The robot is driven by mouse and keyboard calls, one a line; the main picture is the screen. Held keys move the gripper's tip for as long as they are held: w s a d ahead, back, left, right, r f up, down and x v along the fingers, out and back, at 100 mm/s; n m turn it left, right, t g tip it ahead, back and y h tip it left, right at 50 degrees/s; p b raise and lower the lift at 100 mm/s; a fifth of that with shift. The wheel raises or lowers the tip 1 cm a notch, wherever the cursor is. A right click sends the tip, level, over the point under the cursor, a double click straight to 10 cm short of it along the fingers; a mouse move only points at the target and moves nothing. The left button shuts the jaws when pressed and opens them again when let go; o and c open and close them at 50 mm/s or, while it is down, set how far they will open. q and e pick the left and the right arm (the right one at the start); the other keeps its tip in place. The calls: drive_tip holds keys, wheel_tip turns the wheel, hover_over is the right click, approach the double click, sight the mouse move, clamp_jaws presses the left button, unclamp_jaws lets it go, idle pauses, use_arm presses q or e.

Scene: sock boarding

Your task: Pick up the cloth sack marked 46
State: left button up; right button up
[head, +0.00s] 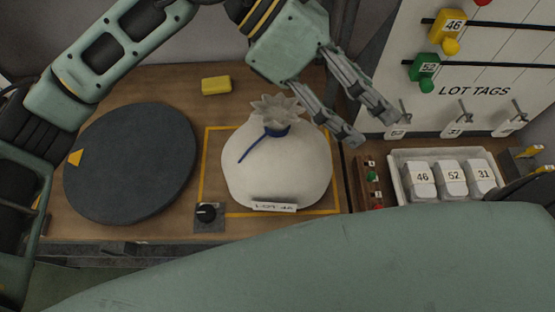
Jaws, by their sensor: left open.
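A cream cloth sack (275,172) stands upright on the wooden bench, inside a yellow outline. Its gathered neck is tied with a blue cord, and one cord end hangs down its left side. A small plate at its front reads "LOT" and what looks like 46, though the number is tilted and hard to read. My left gripper (369,126) is open, with its two fingers pointing down and right. It is above and right of the sack's neck, and no sack cloth shows between the fingers. My right gripper cannot be made out.
A dark round disc (130,165) lies left of the sack, with a yellow block (216,85) behind. At right, a white tray (398,187) holds blocks marked 46, 52 and 31, below a lot-tag board (470,75) with hooks.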

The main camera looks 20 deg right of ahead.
sight(274, 106)
use_arm(q)
drive_tip(key=w+a+f+t+y, duration=0.1)
drive_tip(key=w+a+t+y, duration=0.1)
drive_tip(key=w+a, duration=0.1)
drive_tip(key=w+a+f+t+y, duration=0.1)
drive_tip(key=w+a+t+y, duration=0.1)
drive_tip(key=w+a, duration=0.1)
drive_tip(key=w+a+f+t+y, duration=0.1)
drive_tip(key=w+a+f+y, duration=0.1)
drive_tip(key=w+a+y, duration=0.1)
drive_tip(key=shift+w+a+m+t, duration=0.3)
drive_tip(key=shift+w+a+t, duration=0.15)
drive_tip(key=shift+a, duration=0.25)
drive_tip(key=f+p, duration=0.1)
drive_tip(key=f, duration=0.1)
drive_tip(key=f+p, duration=0.2)
drive_tip(key=d+f+p, duration=0.1)
drive_tip(key=f, duration=0.1)
drive_tip(key=shift+s+d+f, duration=0.1)
drive_tip(key=shift+f, duration=0.6)
drive_tip(key=shift+c, duration=0.4)
drive_tip(key=shift+d+r, duration=0.1)
clamp_jaws()
